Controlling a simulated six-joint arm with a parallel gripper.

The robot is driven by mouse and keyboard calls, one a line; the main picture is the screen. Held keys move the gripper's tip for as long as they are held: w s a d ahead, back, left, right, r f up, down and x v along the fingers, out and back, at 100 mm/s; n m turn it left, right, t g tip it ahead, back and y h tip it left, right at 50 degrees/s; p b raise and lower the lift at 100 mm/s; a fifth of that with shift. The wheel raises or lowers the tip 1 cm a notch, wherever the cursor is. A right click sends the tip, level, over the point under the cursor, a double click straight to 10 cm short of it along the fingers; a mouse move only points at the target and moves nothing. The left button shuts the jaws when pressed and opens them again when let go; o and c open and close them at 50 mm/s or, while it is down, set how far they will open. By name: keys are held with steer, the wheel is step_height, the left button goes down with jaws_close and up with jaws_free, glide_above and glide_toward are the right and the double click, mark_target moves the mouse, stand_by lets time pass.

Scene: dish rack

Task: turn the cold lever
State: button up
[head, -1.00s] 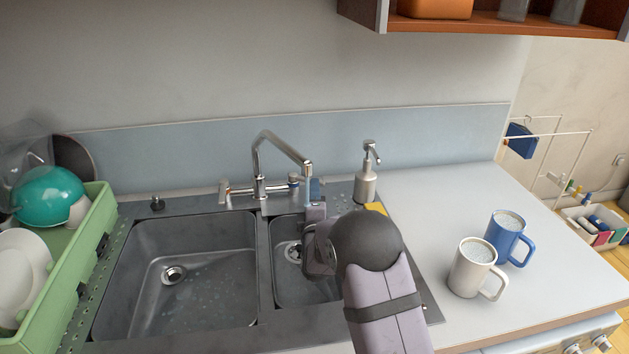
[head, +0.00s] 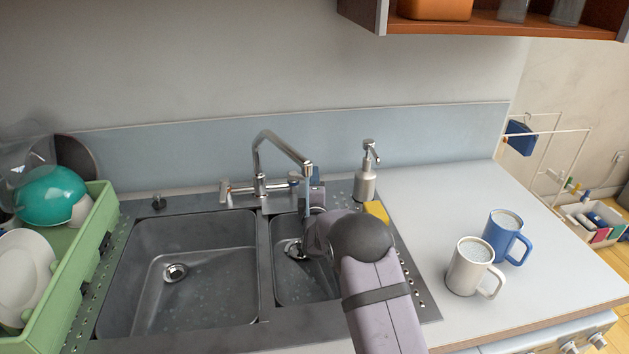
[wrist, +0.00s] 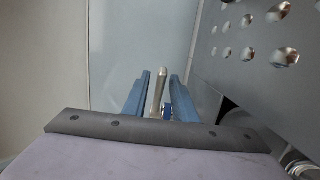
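The chrome tap (head: 260,187) stands behind the two sink basins. Its cold lever (head: 295,176) is on the right side and is partly hidden behind the spout and my gripper. My gripper (head: 315,174) is close to the lever's right end in the head view. In the wrist view, its two blue fingers (wrist: 160,76) are open, with the metal cold lever (wrist: 156,94) between them. A blue mark (wrist: 167,110) shows near the lever. Narrow gaps seem to show on both sides of the lever, so the fingers do not look closed on it.
A soap dispenser (head: 366,172) and yellow sponge (head: 376,211) stand right of my gripper. A white mug (head: 469,268) and blue mug (head: 504,233) are on the right counter. A green dish rack (head: 75,262) is at the left. The spout (head: 285,145) rises beside my gripper.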

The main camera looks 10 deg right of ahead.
jaws_close()
steer(key=shift+a, duration=0.1)
steer(key=shift+s+a+r+m+h, duration=0.1)
steer(key=shift+s+a+m+h, duration=0.1)
steer(key=shift+m+h, duration=0.3)
steer(key=shift+s+a+m+h, duration=0.15)
steer(key=shift+m+h, duration=0.15)
steer(key=shift+h, duration=0.3)
steer(key=shift+s+a+m+g+h+p, duration=0.1)
steer(key=shift+s+m+g+h+p, duration=0.2)
steer(key=shift+m+g+h+p, duration=0.45)
steer(key=shift+b, duration=0.35)
steer(key=shift+o, duration=1.2)
jaws_free()
steer(key=shift+n, duration=0.25)
steer(key=shift+h, duration=0.25)
